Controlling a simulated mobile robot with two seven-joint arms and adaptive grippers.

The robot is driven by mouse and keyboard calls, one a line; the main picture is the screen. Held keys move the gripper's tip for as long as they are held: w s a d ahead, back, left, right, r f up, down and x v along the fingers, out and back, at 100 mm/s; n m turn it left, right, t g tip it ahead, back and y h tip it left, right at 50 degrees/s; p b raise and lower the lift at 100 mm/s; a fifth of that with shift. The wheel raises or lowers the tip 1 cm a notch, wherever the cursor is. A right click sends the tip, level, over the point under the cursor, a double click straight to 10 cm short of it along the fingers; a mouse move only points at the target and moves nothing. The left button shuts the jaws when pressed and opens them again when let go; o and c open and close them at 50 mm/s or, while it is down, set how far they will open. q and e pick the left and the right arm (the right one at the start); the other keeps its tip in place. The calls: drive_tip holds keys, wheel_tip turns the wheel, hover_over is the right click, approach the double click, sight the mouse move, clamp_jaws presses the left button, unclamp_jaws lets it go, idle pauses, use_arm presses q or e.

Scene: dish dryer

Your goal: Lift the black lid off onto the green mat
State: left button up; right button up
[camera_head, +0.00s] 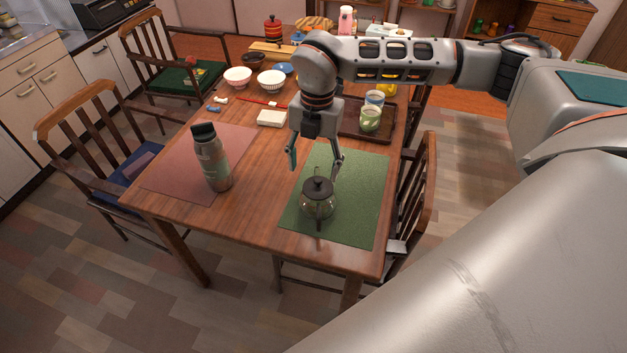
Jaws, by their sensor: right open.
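A glass teapot (318,207) stands upright on the green mat (357,215). Its black lid (318,186) with a small knob sits on top of the pot. My right gripper (315,168) hangs above and slightly behind the teapot, fingers pointing down and spread apart. It is open and empty, and I cannot tell whether a fingertip touches the lid. My left gripper is not in view.
A tall bottle with a black cap (211,160) stands on the pink mat (170,170) to the left. A dark tray (352,128) with cups, a white box (272,118) and bowls (238,77) are farther back. Chairs surround the table. The green mat is bare around the teapot.

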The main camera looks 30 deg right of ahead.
sight(319, 179)
drive_tip(key=shift+w+d+r+m+h, duration=0.15)
drive_tip(key=shift+w+d, duration=0.05)
drive_tip(key=shift+d, duration=0.25)
drive_tip(key=shift+w+d+r+m+h, duration=0.15)
drive_tip(key=shift+w+d, duration=0.05)
drive_tip(key=shift+d, duration=0.25)
drive_tip(key=shift+d+f, duration=0.15)
drive_tip(key=shift+d, duration=0.1)
drive_tip(key=f, duration=0.7)
drive_tip(key=shift+a+f, duration=0.1)
drive_tip(key=shift+a, duration=0.1)
drive_tip(key=shift+s, duration=0.1)
drive_tip(key=c, duration=1.2)
